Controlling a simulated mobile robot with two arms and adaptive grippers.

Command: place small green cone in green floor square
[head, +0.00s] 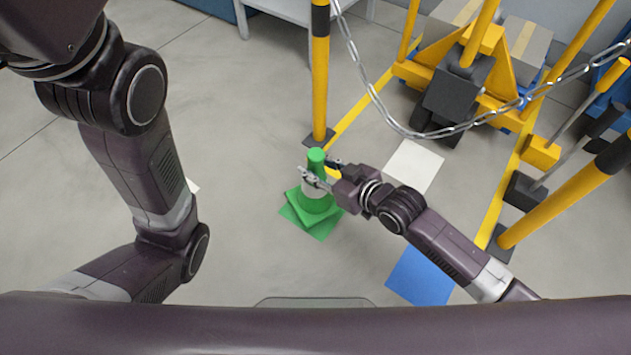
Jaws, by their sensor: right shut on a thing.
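The small green cone (315,196) has a pale band and a square base. It looks upright, over the green floor square (322,230), whose corners show around and below the cone's base. I cannot tell whether the base touches the floor. My right gripper (320,172) is shut on the cone's upper part, coming from the right. My left arm is at the left of the head view, but its gripper is out of view.
A yellow post (320,75) with a chain (385,108) stands just behind the cone. A white square (412,165) and a blue square (421,275) lie to the right. A yellow pallet truck (470,70) with boxes is at the back right. Floor to the left is mostly clear.

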